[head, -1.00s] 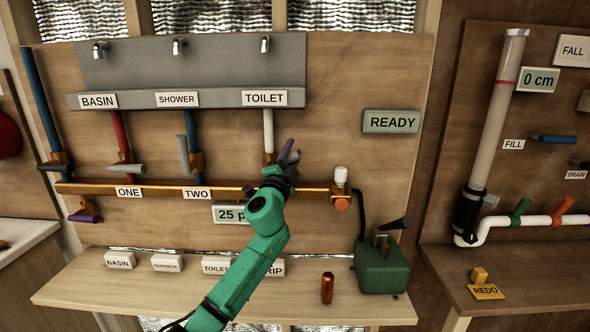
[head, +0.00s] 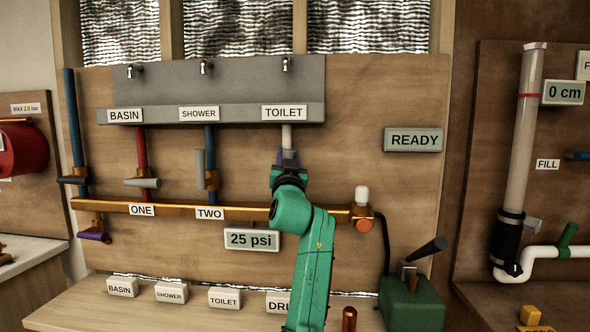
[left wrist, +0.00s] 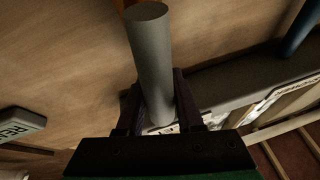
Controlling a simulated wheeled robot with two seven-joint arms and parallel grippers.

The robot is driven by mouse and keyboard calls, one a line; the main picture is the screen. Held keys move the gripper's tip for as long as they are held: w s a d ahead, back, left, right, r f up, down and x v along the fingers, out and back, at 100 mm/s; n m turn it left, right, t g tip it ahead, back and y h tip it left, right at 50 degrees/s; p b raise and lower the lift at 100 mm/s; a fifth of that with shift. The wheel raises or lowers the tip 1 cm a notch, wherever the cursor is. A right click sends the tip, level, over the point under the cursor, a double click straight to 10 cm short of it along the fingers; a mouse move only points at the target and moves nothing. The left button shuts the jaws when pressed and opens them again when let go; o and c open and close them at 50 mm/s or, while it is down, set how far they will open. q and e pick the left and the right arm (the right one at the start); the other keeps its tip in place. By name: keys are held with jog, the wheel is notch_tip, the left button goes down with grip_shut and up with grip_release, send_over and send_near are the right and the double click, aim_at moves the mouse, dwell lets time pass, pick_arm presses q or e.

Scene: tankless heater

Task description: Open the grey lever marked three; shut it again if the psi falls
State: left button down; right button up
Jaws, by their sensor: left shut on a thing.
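The lever runs from an orange part at that picture's top down between the fingers. The gauge (head: 252,239) reads 25 psi. My right gripper is not in view.
Lever one (head: 142,183) lies across its red pipe; lever two (head: 200,168) stands along its blue pipe. The READY panel (head: 413,140) is to the right. A green box with a black handle (head: 412,300) stands on the bench below. Open air lies in front of the board.

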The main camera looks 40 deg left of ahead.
pick_arm(q)
jog(key=shift+s+a+n+g+y+b, duration=0.2)
jog(key=shift+a+n+g+b, duration=0.15)
jog(key=shift+n, duration=0.4)
jog(key=shift+s+a+n+g+y+b, duration=0.2)
jog(key=shift+n+g, duration=0.25)
jog(key=shift+n, duration=0.3)
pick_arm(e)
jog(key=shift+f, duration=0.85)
pick_arm(q)
jog(key=c, duration=0.5)
grip_release()
jog(key=shift+c, duration=0.2)
jog(key=b+v, duration=0.1)
jog(key=v, duration=0.3)
jog(key=shift+s+d+f, duration=0.15)
jog(key=shift+f, duration=0.15)
jog(key=b+v, duration=0.2)
jog(key=v, duration=0.8)
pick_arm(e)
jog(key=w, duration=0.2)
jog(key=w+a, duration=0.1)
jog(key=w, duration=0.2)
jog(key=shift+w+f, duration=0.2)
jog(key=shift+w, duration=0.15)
